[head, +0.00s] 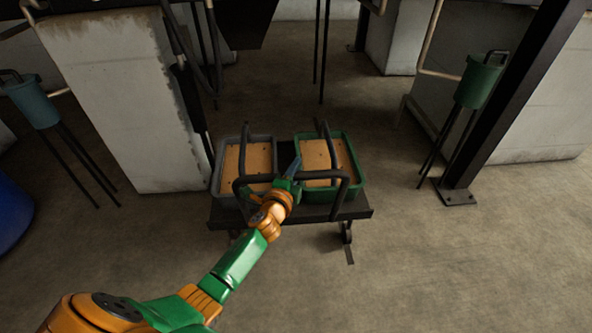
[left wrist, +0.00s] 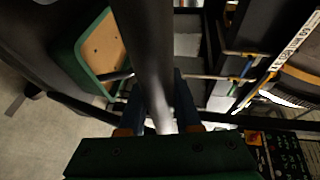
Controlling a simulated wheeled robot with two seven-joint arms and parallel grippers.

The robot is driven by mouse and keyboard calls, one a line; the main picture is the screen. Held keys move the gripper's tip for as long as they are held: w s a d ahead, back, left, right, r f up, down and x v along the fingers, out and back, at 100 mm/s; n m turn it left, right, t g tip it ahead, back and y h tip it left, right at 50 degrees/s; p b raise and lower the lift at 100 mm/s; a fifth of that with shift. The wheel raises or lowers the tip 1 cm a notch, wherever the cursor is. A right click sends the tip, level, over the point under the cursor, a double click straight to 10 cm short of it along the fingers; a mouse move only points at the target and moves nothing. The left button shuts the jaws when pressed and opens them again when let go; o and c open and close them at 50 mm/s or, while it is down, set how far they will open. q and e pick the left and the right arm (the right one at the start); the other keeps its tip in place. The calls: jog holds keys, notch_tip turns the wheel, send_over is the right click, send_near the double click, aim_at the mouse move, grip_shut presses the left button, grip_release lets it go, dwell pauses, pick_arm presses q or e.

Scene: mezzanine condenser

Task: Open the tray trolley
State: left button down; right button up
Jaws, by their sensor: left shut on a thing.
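The tray trolley (head: 290,212) is a low dark cart standing in the middle of the floor in the head view. It carries a grey-rimmed tray (head: 217,180) on the left and a green-rimmed tray (head: 358,165) on the right, both with tan insides. Dark bent bars form its handle (head: 335,174) across the trays. My left gripper (head: 291,174) reaches in from the front and is shut on the handle. In the left wrist view, a dark bar (left wrist: 145,45) runs between the gripper's fingers and hides what lies behind it. My right gripper is not in view.
A pale block (head: 110,100) stands close to the left of the trolley. A dark slanted post (head: 500,100) with a floor plate stands at right. The floor in front is clear.

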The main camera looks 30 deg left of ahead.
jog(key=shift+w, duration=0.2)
pick_arm(q)
jog(key=c, duration=0.6)
grip_release()
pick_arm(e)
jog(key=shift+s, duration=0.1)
pick_arm(q)
jog(key=p+v, duration=0.2)
jog(key=v, duration=0.5)
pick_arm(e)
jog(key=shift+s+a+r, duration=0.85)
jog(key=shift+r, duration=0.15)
pick_arm(q)
jog(key=shift+a, duration=0.1)
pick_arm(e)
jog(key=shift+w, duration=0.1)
